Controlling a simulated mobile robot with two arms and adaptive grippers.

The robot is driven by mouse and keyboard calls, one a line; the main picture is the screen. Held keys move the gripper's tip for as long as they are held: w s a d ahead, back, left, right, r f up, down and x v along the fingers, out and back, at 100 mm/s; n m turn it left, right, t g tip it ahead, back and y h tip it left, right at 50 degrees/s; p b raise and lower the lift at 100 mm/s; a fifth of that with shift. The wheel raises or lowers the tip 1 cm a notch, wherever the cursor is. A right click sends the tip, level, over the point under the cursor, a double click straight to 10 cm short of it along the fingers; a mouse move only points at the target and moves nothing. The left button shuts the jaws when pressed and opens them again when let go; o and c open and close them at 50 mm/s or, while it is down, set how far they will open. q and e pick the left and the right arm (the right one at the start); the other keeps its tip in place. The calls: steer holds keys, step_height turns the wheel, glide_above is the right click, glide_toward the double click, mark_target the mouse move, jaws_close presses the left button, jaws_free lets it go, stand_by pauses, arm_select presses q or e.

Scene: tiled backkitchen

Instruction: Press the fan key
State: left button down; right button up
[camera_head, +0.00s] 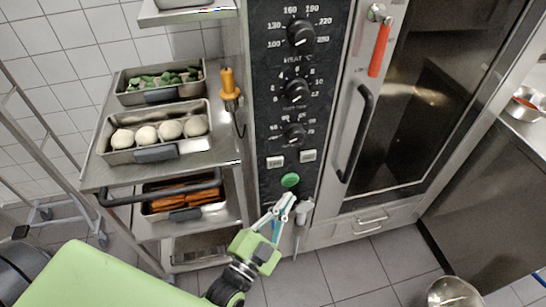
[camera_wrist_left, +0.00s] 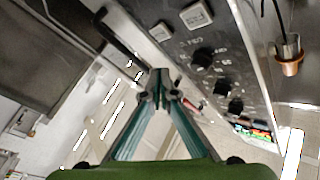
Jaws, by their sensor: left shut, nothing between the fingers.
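The oven's black control panel (camera_head: 283,105) stands in the middle of the head view. Two pale square keys sit below its dials: a left key (camera_head: 275,161) and a right key (camera_head: 308,155). Their labels are too small to read, so I cannot tell which is the fan key. A round green button (camera_head: 290,180) is below them. My left gripper (camera_head: 287,200) is shut and empty, its tips just below the green button and apart from the keys. In the left wrist view, the gripper (camera_wrist_left: 160,82) is closed, with two pale keys (camera_wrist_left: 197,15) (camera_wrist_left: 160,31) beyond it.
The oven door with its black handle (camera_head: 356,133) and a red lever (camera_head: 380,48) are right of the panel. A rack with a tray of dough balls (camera_head: 153,154) stands left. An orange-handled tool (camera_head: 229,88) hangs beside the panel. A metal bowl (camera_head: 453,292) is at lower right.

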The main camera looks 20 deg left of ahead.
arm_select(q)
steer(key=b, duration=0.2)
glide_toward(282, 161)
steer(key=w+d, duration=0.3)
steer(key=w, duration=0.1)
steer(key=shift+w+a+r, duration=0.35)
steer(key=shift+w+a, duration=0.05)
steer(key=shift+a, duration=0.1)
steer(key=shift+w, duration=0.1)
stand_by(1.0)
steer(key=shift+w+a, duration=0.2)
steer(key=shift+w, duration=0.05)
steer(key=shift+w+a, duration=0.25)
steer(key=shift+w, duration=0.1)
stand_by(0.8)
steer(key=shift+s, duration=0.1)
steer(key=shift+s+d+p, duration=0.45)
steer(key=shift+s+d, duration=0.05)
steer(key=shift+s, duration=0.1)
steer(key=shift+s, duration=0.1)
